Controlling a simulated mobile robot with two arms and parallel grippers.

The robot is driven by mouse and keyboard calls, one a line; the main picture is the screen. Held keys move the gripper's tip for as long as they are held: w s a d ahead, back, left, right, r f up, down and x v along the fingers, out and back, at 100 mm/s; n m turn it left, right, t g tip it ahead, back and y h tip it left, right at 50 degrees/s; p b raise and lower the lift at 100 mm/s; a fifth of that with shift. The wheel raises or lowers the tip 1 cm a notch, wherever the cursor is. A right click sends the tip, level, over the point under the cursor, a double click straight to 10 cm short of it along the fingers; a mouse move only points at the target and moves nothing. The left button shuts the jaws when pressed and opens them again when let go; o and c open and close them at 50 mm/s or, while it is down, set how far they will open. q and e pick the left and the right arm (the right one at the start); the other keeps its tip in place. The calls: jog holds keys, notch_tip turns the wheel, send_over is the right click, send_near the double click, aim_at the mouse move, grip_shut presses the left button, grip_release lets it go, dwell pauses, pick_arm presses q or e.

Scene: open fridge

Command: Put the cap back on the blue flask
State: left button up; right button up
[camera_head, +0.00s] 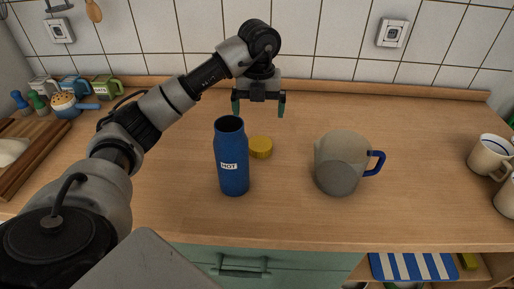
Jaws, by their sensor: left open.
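The blue flask (233,180) stands upright and uncapped on the wooden counter, with a white label reading HOT. A round yellow-gold cap (261,147) lies on the counter just right of and behind the flask, apart from or partly behind it. My left gripper (259,110) is open and empty, pointing down behind the cap and flask, above the back part of the counter. It touches neither of them. My right gripper is not in view.
A grey pitcher with a blue handle (341,163) stands right of the cap. White mugs (489,156) are at the right edge. The counter's back right is clear.

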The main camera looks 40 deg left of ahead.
pick_arm(q)
jog(key=f, duration=0.1)
send_over(260, 143)
jog(key=f, duration=0.4)
jog(key=shift+a+f, duration=0.2)
jog(key=shift+a, duration=0.1)
jog(key=shift+f, duration=0.45)
jog(key=f, duration=0.4)
jog(key=shift+d+p, duration=0.35)
jog(key=shift+d, duration=0.05)
jog(key=shift+f, duration=0.6)
jog(key=shift+c, duration=0.3)
